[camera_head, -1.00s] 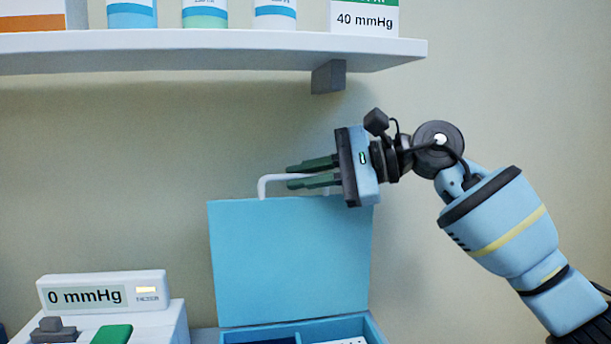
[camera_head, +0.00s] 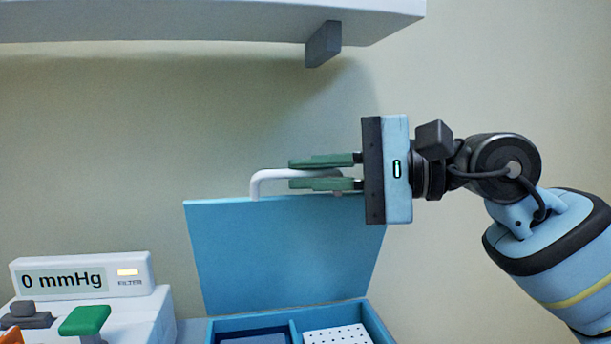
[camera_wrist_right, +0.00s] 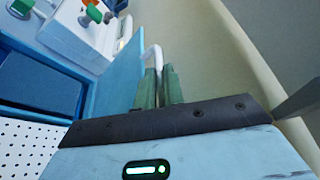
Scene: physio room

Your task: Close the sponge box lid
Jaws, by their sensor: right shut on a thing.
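The sponge box (camera_head: 376,322) is blue and stands low in the head view, with its blue lid (camera_head: 285,250) raised upright at the back. A white bar handle (camera_head: 264,181) runs along the lid's top edge. My right gripper (camera_head: 292,173) comes in from the right, and its green fingers are shut on the handle, one above and one below. The right wrist view also shows the fingers (camera_wrist_right: 159,88) around the handle (camera_wrist_right: 153,54) and the lid (camera_wrist_right: 119,90) beside them. My left gripper is not in view.
Inside the box are a dark blue compartment (camera_head: 252,337) and a white dotted block (camera_head: 338,335). A white device (camera_head: 85,275) reading 0 mmHg stands left of the box, with a green knob (camera_head: 85,320). A shelf (camera_head: 200,20) hangs above, with clear wall between.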

